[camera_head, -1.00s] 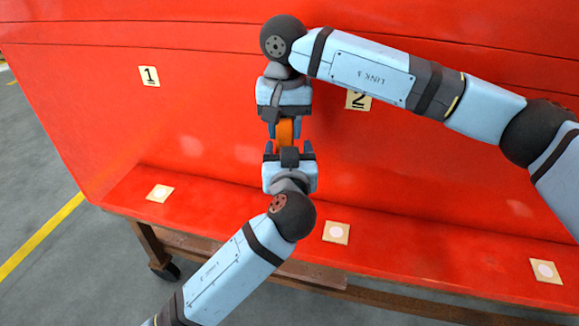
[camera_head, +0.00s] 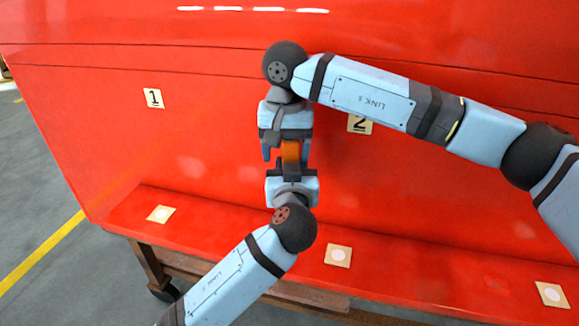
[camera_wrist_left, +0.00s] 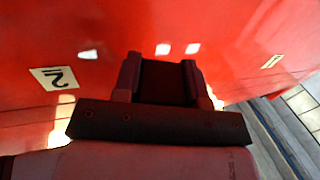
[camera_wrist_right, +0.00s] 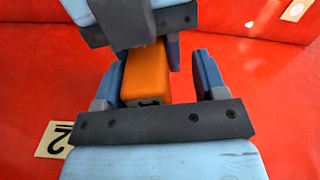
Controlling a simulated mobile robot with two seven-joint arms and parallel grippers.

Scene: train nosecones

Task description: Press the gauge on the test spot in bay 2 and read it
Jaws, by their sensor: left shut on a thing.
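The gauge is an orange block (camera_head: 291,151) between my two grippers, in front of the red panel. My left gripper (camera_head: 291,174), below, is shut on its lower end. My right gripper (camera_head: 285,155), above, is open around the upper part; the right wrist view shows the orange body (camera_wrist_right: 147,75) near one finger and a clear gap to the other. In the left wrist view the held part is dark. The number 2 label (camera_head: 360,124) is partly behind my right arm. A square pad with a white round spot (camera_head: 338,256) lies on the ledge below it.
The number 1 label (camera_head: 153,98) is on the panel at left. Similar pads lie on the ledge at left (camera_head: 160,214) and far right (camera_head: 551,294). The red ledge (camera_head: 430,265) is otherwise bare. A wheeled brown frame (camera_head: 150,262) stands beneath.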

